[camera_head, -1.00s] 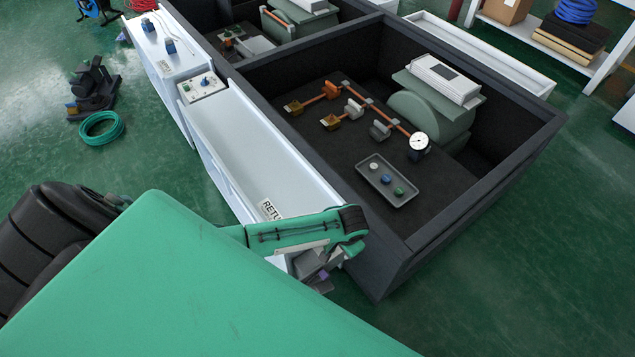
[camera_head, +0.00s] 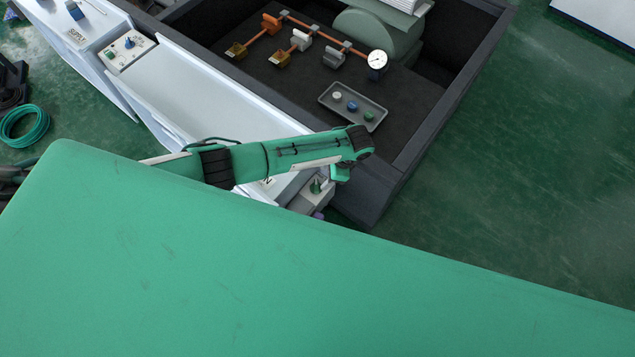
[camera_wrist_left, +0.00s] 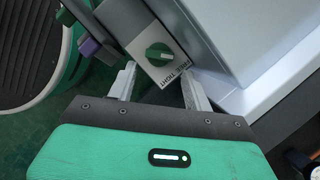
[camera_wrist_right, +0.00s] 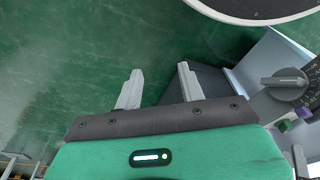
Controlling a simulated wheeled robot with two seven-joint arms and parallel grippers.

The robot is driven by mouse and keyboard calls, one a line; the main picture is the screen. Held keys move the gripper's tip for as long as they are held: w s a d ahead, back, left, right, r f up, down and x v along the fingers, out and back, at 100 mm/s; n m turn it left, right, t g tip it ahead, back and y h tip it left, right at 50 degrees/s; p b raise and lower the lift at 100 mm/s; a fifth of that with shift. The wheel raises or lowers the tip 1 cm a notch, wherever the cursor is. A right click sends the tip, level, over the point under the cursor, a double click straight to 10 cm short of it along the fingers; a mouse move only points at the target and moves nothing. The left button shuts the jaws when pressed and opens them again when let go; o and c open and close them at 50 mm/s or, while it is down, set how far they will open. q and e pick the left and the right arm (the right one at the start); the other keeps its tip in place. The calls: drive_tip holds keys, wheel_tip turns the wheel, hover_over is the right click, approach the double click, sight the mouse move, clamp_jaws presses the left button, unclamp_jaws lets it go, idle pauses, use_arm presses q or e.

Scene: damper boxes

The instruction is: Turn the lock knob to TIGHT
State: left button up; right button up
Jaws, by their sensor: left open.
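The lock knob (camera_wrist_left: 159,55) is green with a white mark. It sits on a light grey plate (camera_wrist_left: 150,43) with the words FREE and TIGHT printed beside it; which word the mark points at is hard to tell. In the head view the green knob (camera_head: 317,186) shows just below my left arm's end. My left gripper (camera_wrist_left: 158,69) is open, its fingertips near the plate's edge, one on each side, with the knob slightly beyond them. My right gripper (camera_wrist_right: 160,70) is open and empty; in the head view it does not show.
A grey knob (camera_wrist_right: 285,82) on a marked dial is at the right of the right wrist view. A white RETURN counter (camera_head: 215,85) runs beside the dark-walled bay, which holds a grey tray (camera_head: 352,106) of buttons. Green floor (camera_head: 480,190) is free at right.

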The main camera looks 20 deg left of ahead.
sight(316, 185)
use_arm(q)
drive_tip(key=b+x, duration=0.1)
drive_tip(key=x, duration=0.5)
drive_tip(key=shift+s+f, duration=0.1)
drive_tip(key=shift+f, duration=0.2)
use_arm(e)
drive_tip(key=r, duration=0.3)
drive_tip(key=shift+w+a+r, duration=0.1)
drive_tip(key=shift+w+r, duration=0.1)
drive_tip(key=shift+w, duration=0.15)
use_arm(q)
drive_tip(key=c, duration=0.7)
